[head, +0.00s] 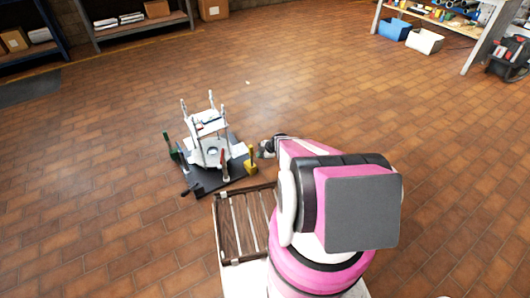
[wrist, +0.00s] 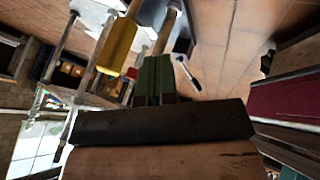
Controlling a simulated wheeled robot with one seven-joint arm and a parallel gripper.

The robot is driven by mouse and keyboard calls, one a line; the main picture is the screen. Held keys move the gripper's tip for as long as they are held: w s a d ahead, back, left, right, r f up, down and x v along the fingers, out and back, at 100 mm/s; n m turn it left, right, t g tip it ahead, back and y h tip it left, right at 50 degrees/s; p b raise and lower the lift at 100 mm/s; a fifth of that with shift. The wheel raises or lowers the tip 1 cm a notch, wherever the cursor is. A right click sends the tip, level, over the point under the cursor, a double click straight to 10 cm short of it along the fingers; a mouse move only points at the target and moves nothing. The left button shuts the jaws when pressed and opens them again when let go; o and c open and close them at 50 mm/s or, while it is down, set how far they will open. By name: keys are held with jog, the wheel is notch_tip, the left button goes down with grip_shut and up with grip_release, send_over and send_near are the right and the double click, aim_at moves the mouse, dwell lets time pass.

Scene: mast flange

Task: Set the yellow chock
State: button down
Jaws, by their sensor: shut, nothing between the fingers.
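The yellow chock (head: 250,168) stands upright at the right edge of the dark base plate (head: 207,183). In the wrist view a yellow block (wrist: 117,45) shows at upper left, left of my fingers. The white flange assembly (head: 211,150) with several upright posts stands on the plate. My gripper (head: 263,150) is just right of the chock and looks apart from it. In the wrist view my gripper's green fingers (wrist: 154,65) are together with nothing between them. My arm hides part of the floor to the right.
A green piece (head: 169,141) stands at the plate's left edge and a red handle (head: 224,158) at its front. A slatted wooden rack (head: 241,222) lies in front of the plate. Shelves and a workbench with a blue bin (head: 394,28) are far back.

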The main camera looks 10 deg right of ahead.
aim_at(251, 154)
jog(key=shift+w+a+f, duration=0.15)
jog(key=shift+w+a, duration=0.15)
jog(key=shift+w, duration=0.4)
jog(key=shift+w+a+f, duration=0.2)
jog(key=shift+w+a, duration=0.1)
jog(key=shift+w, duration=0.4)
jog(key=shift+w+a+f, duration=0.15)
jog(key=shift+w+a, duration=0.15)
jog(key=shift+w, duration=0.4)
jog(key=w+a, duration=0.2)
jog(key=w, duration=0.4)
jog(key=shift+w, duration=0.1)
